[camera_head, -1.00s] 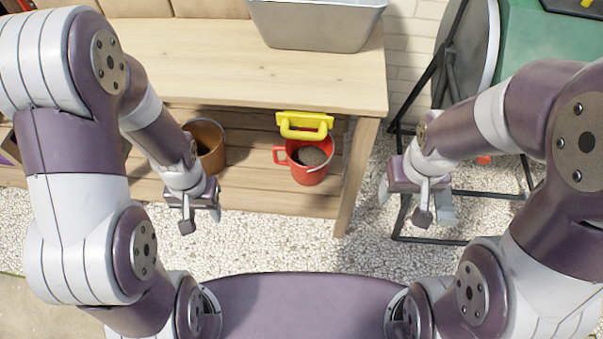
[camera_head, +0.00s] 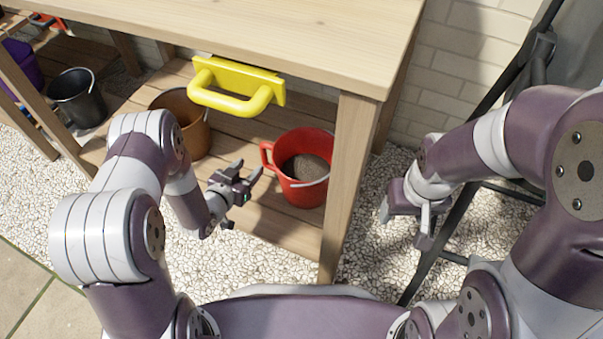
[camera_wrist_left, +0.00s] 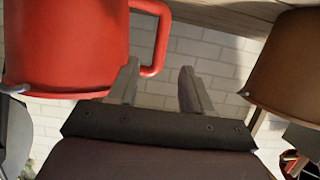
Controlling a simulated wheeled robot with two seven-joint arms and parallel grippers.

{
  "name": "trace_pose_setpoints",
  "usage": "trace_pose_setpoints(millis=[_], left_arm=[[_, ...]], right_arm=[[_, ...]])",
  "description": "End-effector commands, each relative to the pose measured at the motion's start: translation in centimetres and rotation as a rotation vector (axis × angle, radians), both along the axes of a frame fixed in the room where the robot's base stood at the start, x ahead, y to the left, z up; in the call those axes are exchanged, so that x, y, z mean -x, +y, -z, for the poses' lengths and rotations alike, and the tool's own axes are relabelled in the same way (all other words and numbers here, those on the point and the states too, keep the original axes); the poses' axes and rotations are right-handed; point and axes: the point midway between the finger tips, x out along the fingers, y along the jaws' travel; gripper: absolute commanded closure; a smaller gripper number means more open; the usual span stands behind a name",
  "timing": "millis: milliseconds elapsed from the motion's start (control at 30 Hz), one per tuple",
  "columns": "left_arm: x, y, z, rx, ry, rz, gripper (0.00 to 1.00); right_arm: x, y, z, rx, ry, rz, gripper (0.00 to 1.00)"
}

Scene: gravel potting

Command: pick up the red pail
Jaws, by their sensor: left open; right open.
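The red pail (camera_head: 304,192) stands upright on the bench's lower wooden shelf, partly filled with grey-brown gravel (camera_head: 305,167). It has a red side handle facing left and a thin metal bail. My left gripper (camera_head: 247,172) is open and empty, just left of the pail's side handle. In the left wrist view the red pail (camera_wrist_left: 68,45) fills the upper left, and its side handle (camera_wrist_left: 158,40) is ahead of the open left fingers (camera_wrist_left: 158,88). I cannot tell whether they touch. My right gripper (camera_head: 405,222) is open and empty, to the right of the bench leg.
A yellow handle (camera_head: 232,102) juts from the bench front above the shelf. A brown pail (camera_head: 193,138) stands left of the red pail and shows in the wrist view (camera_wrist_left: 290,75). A black pail (camera_head: 80,103) is further left. The bench leg (camera_head: 348,180) stands close right.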

Motion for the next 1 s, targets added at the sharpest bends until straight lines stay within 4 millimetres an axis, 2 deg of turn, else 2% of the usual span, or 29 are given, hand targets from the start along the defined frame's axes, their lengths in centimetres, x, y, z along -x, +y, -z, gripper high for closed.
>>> trace_pose_setpoints(millis=[33, 267, 433, 567, 767, 800, 933, 967, 1000], left_arm=[[-1.0, -0.5, 1.3, 0.000, -0.003, 0.003, 0.50], [-3.9, -1.6, 2.2, -0.001, 0.001, -0.001, 0.50], [-6.5, -2.7, 3.7, 0.000, -0.002, 0.000, 0.50], [-7.9, -3.3, 3.7, -0.001, 0.001, -0.002, 0.50], [-8.1, -3.3, 3.4, 0.000, 0.004, -0.003, 0.50], [-8.0, -3.3, 3.4, 0.000, 0.004, -0.003, 0.54], [-8.0, -3.3, 3.4, 0.000, 0.004, -0.003, 0.96], [-8.0, -3.3, 3.4, 0.000, 0.004, -0.003, 1.00], [-8.0, -3.3, 3.4, 0.000, 0.004, -0.003, 1.00]], right_arm=[[0.0, 0.0, 1.7, 0.000, 0.001, 0.000, 0.36], [0.0, 0.0, 3.6, 0.000, 0.001, 0.000, 0.36], [0.0, 0.0, 7.2, 0.000, 0.001, 0.000, 0.36], [0.0, 0.0, 7.8, 0.000, 0.001, 0.000, 0.36], [0.0, 0.0, 7.5, 0.000, 0.000, 0.000, 0.36], [0.0, 0.0, 7.5, 0.000, 0.000, 0.000, 0.36], [0.0, 0.0, 7.5, 0.000, 0.000, 0.000, 0.36], [0.0, 0.0, 7.5, 0.000, 0.000, 0.000, 0.36], [0.0, 0.0, 7.5, 0.000, 0.000, 0.000, 0.36]])
